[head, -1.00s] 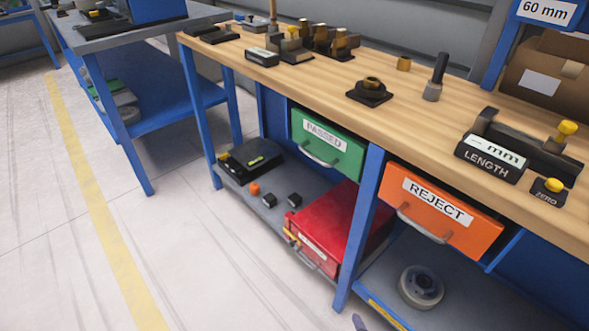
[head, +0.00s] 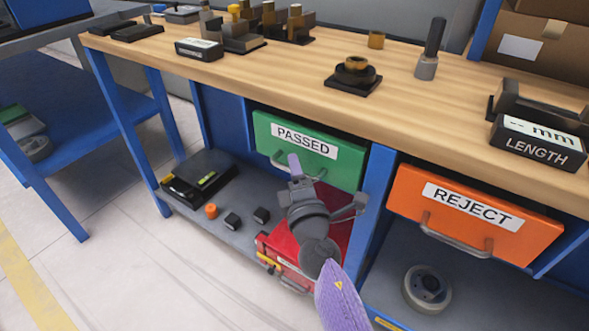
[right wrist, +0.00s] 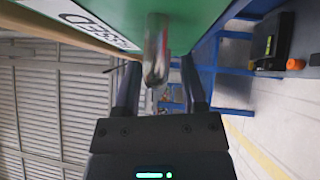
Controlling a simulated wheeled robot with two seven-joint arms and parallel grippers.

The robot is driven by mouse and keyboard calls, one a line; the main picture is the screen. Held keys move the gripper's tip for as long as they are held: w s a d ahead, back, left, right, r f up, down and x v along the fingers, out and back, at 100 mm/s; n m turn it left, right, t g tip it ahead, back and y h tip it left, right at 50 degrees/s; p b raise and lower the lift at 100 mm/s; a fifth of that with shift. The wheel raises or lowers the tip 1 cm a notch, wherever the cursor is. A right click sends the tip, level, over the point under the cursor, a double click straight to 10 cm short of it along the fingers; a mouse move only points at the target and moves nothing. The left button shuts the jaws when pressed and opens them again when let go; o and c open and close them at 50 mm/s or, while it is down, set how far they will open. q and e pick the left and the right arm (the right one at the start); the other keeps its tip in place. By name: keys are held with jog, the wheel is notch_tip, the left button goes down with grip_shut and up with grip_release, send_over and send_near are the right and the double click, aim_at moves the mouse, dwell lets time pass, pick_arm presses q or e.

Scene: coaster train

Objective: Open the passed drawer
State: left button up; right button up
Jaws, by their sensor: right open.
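The green drawer labelled PASSED (head: 335,163) hangs under the wooden bench top, beside the blue leg. Its metal bar handle (head: 272,160) is partly hidden by my right gripper (head: 297,172). In the right wrist view, the handle (right wrist: 157,50) shows between the two dark fingers of the right gripper (right wrist: 160,85), which is open. I cannot tell if either finger touches the handle. The green front (right wrist: 190,18) is close ahead in that view. My left gripper is not in view.
An orange REJECT drawer (head: 470,217) with a handle is to the right. A red box (head: 283,250) and small parts lie on the lower shelf (head: 240,238) below. The bench top (head: 300,78) above holds gauges and blocks. Open floor is at the left.

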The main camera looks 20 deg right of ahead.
jog(key=shift+w, duration=0.2)
grip_shut()
dwell(0.8)
dwell(0.3)
